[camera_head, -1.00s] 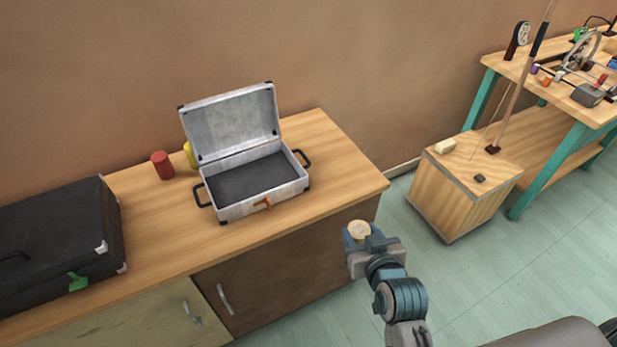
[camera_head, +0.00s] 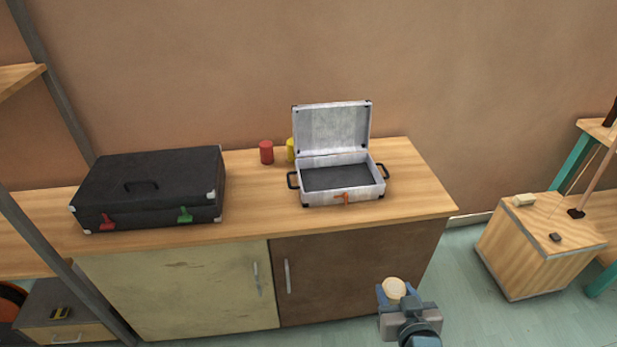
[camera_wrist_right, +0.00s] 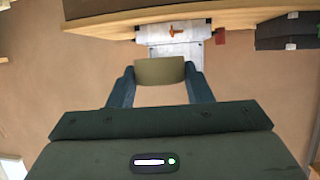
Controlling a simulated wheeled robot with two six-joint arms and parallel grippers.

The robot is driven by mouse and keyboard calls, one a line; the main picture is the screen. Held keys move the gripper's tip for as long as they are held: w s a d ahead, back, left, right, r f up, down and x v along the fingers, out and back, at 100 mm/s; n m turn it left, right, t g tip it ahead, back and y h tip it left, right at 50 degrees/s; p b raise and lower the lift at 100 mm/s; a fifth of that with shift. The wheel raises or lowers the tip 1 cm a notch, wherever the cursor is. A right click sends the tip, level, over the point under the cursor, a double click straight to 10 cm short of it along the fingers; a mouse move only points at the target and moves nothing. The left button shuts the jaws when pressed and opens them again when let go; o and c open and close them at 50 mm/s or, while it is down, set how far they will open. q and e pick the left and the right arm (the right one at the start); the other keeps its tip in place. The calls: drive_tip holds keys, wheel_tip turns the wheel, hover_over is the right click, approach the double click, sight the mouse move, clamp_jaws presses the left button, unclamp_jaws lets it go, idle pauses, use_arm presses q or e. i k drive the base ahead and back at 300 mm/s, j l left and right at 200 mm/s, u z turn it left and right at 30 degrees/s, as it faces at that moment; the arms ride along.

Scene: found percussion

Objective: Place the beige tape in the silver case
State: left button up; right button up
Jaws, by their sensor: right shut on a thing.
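The silver case (camera_head: 342,199) stands open on the wooden counter, its lid raised at the back and its dark inside bare. It also shows upside down in the right wrist view (camera_wrist_right: 180,24). My right gripper (camera_head: 395,291) is shut on the beige tape (camera_head: 394,289), in front of and below the counter's right part in the head view. In the right wrist view the tape (camera_wrist_right: 160,71) sits between the two fingers (camera_wrist_right: 160,82). My left gripper is not in view.
A closed black case (camera_head: 150,187) lies on the counter (camera_head: 250,195) left of the silver case. A red can (camera_head: 266,152) and a yellow can (camera_head: 291,150) stand behind, near the wall. A wooden box (camera_head: 530,255) stands on the floor at right.

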sight(348, 185)
drive_tip(key=u, duration=0.45)
drive_tip(key=l+u, duration=0.1)
drive_tip(key=u, duration=0.3)
drive_tip(key=l+u, duration=0.1)
drive_tip(key=u, duration=0.75)
drive_tip(key=k+l, duration=0.1)
drive_tip(key=l, duration=0.45)
drive_tip(key=k+l, duration=0.1)
drive_tip(key=l, duration=0.5)
drive_tip(key=k+l+u, duration=0.1)
drive_tip(key=l, duration=0.45)
drive_tip(key=k+l, duration=0.15)
drive_tip(key=l, duration=0.4)
drive_tip(key=k+l, duration=0.1)
drive_tip(key=l, duration=0.5)
drive_tip(key=k+l, duration=0.15)
drive_tip(key=l, duration=0.4)
drive_tip(key=k+l+u, duration=0.1)
drive_tip(key=l, duration=0.45)
drive_tip(key=k+l, duration=0.15)
drive_tip(key=l, duration=0.4)
